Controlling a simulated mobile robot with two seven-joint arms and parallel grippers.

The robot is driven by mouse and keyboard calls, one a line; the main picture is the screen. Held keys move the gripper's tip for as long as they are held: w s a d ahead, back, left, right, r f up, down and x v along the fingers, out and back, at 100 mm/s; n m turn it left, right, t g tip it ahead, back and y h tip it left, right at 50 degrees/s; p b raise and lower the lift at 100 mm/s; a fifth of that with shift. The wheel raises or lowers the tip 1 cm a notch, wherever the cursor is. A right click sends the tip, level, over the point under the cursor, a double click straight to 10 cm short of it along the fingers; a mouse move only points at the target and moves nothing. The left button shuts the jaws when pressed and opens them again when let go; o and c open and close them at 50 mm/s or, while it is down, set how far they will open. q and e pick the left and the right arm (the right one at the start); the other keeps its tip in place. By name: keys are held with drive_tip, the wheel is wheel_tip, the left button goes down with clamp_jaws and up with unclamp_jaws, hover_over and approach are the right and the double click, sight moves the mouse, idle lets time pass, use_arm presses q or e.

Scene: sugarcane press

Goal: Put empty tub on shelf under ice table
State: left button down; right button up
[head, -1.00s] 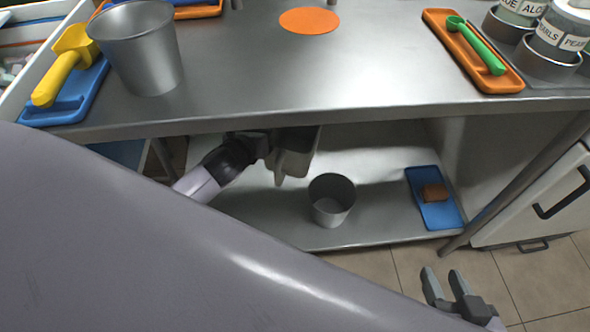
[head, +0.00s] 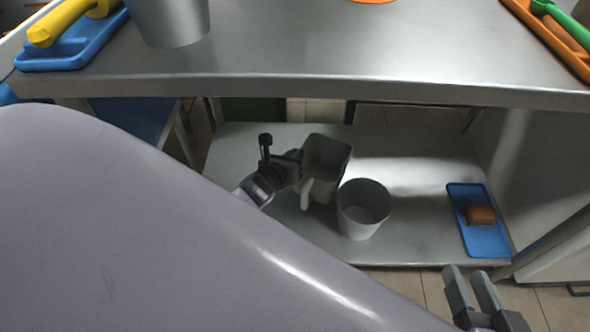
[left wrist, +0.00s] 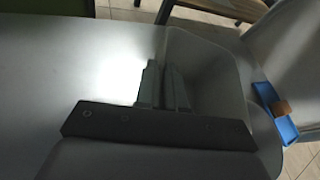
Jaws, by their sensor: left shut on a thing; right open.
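The grey tub (head: 336,146), squarish with a handle at its front, is upright at the lower shelf (head: 415,160) under the steel ice table (head: 330,60). Whether its base touches the shelf is hard to tell. My left gripper (head: 296,162) is shut on the tub's left wall. In the left wrist view, the gripper's fingers (left wrist: 163,85) reach over the pale tub (left wrist: 215,75). The part of the tub I can see into looks empty. My right gripper (head: 468,285) is open and empty, in front of the shelf at the lower right.
A round grey bucket (head: 362,222) stands on the shelf close to the tub's right. A blue tray (head: 487,240) with a brown block (head: 481,214) lies farther right. The table's front edge overhangs the shelf. Shelf space behind the bucket is clear.

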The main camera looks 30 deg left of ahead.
use_arm(q)
drive_tip(key=shift+w+f, duration=0.1)
drive_tip(key=shift+f, duration=0.55)
wheel_tip(320, 180, down, 4)
drive_tip(key=b, duration=0.2)
drive_tip(key=shift+b, duration=0.35)
use_arm(e)
drive_tip(key=shift+s+d+r+n+t+h, duration=0.1)
drive_tip(key=shift+s+d+n+t+h, duration=0.15)
drive_tip(key=shift+d, duration=0.25)
drive_tip(key=shift+s+d+n+t+h, duration=0.1)
drive_tip(key=shift+d+n+t+h, duration=0.05)
drive_tip(key=shift+d+n+t, duration=0.3)
use_arm(q)
drive_tip(key=c, duration=1.2)
unclamp_jaws()
drive_tip(key=shift+f, duration=0.1)
drive_tip(key=shift+c, duration=0.2)
